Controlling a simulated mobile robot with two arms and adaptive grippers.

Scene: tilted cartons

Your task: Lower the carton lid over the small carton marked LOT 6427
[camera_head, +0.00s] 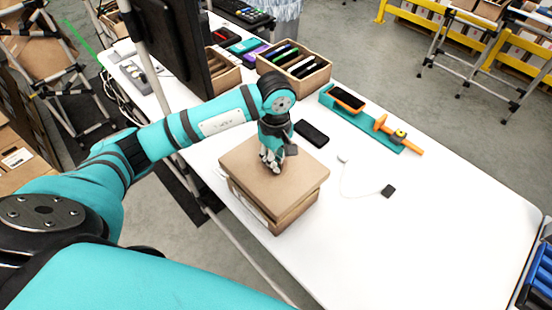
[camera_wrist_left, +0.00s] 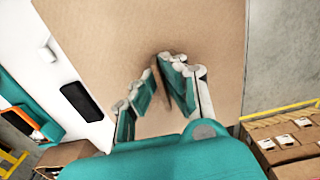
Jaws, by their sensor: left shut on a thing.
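The brown carton lid (camera_head: 255,166) is on top of the small carton (camera_head: 294,215) near the front edge of the white table. The lid looks slightly turned and overhangs the carton; I cannot tell whether it rests fully on it. A pale label (camera_head: 250,204) shows on the carton's left side, too small to read. My left gripper (camera_head: 271,164) points down at the middle of the lid. In the left wrist view the gripper (camera_wrist_left: 161,82) is shut on a thin upright tab of the lid (camera_wrist_left: 100,35). My right gripper is out of view.
A black phone (camera_head: 311,133) lies just behind the carton. A teal tray (camera_head: 362,122) with an orange tool, a wooden divided box (camera_head: 318,80) and a dark monitor (camera_head: 172,45) stand further back. The table's right half is mostly clear, apart from a small cabled item (camera_head: 388,191).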

